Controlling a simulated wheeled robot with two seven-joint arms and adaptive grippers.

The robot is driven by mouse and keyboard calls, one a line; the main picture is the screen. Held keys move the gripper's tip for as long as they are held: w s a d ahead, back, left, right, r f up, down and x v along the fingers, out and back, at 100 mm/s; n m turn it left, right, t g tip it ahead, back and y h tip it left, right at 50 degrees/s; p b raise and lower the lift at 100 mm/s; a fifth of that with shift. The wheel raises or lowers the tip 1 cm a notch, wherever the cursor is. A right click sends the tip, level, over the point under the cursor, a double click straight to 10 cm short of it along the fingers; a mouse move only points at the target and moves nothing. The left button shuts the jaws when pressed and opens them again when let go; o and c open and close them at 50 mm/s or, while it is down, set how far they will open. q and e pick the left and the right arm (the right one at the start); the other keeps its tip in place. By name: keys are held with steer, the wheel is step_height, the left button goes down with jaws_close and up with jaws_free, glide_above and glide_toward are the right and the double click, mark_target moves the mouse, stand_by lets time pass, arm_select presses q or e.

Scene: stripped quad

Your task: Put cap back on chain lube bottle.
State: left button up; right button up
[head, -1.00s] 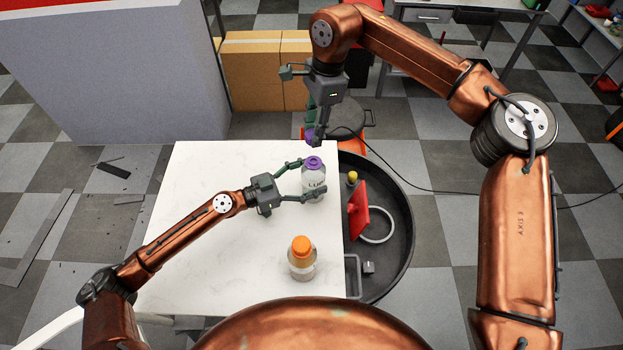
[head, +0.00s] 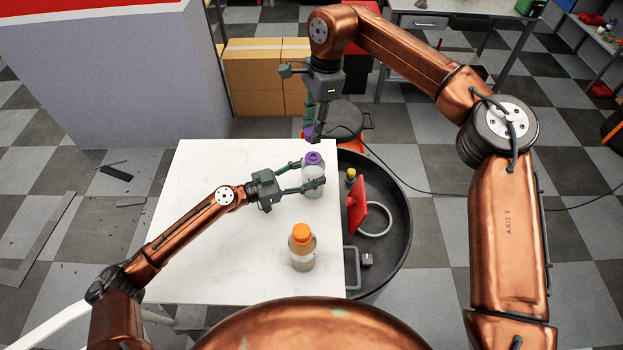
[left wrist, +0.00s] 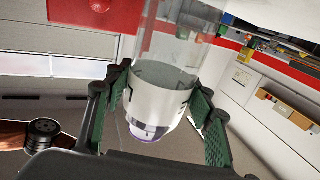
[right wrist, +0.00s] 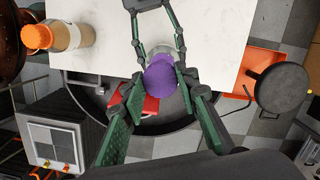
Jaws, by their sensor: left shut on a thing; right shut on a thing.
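The chain lube bottle (head: 312,191) has a clear and white body and a purple top, and stands near the table's right edge. My left gripper (head: 311,178) is shut around its body from the left. In the left wrist view the bottle (left wrist: 160,106) sits between both finger pads. My right gripper (head: 313,133), pointing down beyond the bottle, is shut on the purple cap (head: 308,132), partly hidden by its fingers. In the right wrist view the purple cap (right wrist: 168,76) is between the fingertips, with the bottle behind it. The cap is apart from the bottle in the head view.
An orange-capped bottle (head: 302,248) stands nearer on the white table (head: 220,220). A black round tray (head: 400,235) with a red object (head: 359,210) and a ring (head: 376,219) lies right of the table. The table's left side is clear.

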mark_target(312, 156)
arm_select(q)
steer(key=shift+r, duration=0.15)
steer(key=shift+c, duration=0.9)
steer(key=shift+w+d+f, duration=0.1)
steer(key=shift+w+f, duration=0.15)
steer(key=shift+w, duration=0.2)
steer(key=shift+c, duration=0.4)
arm_select(e)
steer(key=shift+w+d+f, duration=0.1)
steer(key=shift+w+f, duration=0.35)
steer(key=shift+w, duration=0.05)
steer(key=shift+f, duration=0.4)
arm_select(q)
steer(key=shift+s+r, duration=0.15)
steer(key=shift+s, duration=0.05)
arm_select(e)
steer(key=f, duration=0.3)
steer(key=shift+s+d, duration=0.15)
steer(key=shift+s, duration=0.05)
arm_select(q)
steer(key=shift+w, duration=0.15)
arm_select(e)
steer(key=shift+w+f, duration=0.2)
steer(key=shift+f, duration=0.2)
steer(key=shift+s+r, duration=0.1)
steer(key=shift+s, duration=0.05)
steer(key=shift+f, duration=0.9)
